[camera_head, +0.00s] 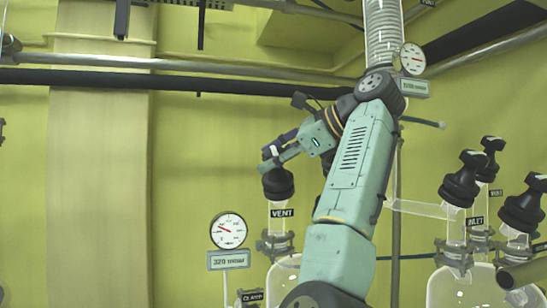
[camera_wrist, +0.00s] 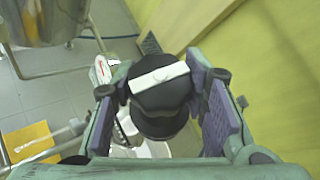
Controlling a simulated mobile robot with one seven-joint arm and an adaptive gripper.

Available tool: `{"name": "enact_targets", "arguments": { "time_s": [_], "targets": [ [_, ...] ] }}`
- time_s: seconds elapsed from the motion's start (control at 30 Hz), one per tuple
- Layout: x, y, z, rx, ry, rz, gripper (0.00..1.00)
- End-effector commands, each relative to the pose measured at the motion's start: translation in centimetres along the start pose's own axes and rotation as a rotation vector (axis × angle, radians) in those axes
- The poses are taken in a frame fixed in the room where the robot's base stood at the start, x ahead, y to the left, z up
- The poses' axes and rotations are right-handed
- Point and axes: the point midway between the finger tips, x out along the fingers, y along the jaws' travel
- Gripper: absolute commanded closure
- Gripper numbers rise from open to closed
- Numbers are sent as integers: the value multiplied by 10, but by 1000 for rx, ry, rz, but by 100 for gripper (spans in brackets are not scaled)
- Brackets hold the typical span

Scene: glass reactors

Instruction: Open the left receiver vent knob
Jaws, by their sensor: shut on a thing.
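The left receiver's vent knob (camera_head: 278,183) is black and tops a glass neck above the label VENT (camera_head: 283,213). The glass receiver (camera_head: 284,275) stands below, partly cut off by the frame. My gripper (camera_head: 271,158) reaches the knob from above. In the wrist view, the knob (camera_wrist: 160,108) shows a white bar (camera_wrist: 159,77) across its top, tilted slightly up to the right. The knob sits between the purple finger pads of my gripper (camera_wrist: 160,92), which is shut on it. The contact at the pads is partly hidden.
A round gauge (camera_head: 228,230) with a "320" plate stands left of the receiver. Several black knobs, one on a neck labelled INLET (camera_head: 475,221), stand at the right. A dark horizontal pipe (camera_head: 180,80) crosses behind.

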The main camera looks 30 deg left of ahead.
Motion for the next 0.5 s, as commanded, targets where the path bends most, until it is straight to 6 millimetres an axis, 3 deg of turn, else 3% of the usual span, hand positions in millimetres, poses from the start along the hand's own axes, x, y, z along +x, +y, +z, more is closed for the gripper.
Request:
{"name": "enact_targets", "arguments": {
  "time_s": [0.43, 0.47, 0.5],
  "targets": [
    [-2, -2, 1, -1, -5, -4, 88],
    [-2, -2, 1, -1, -5, -4, 58],
    [-2, -2, 0, 0, -5, -4, 55]
  ]
}}
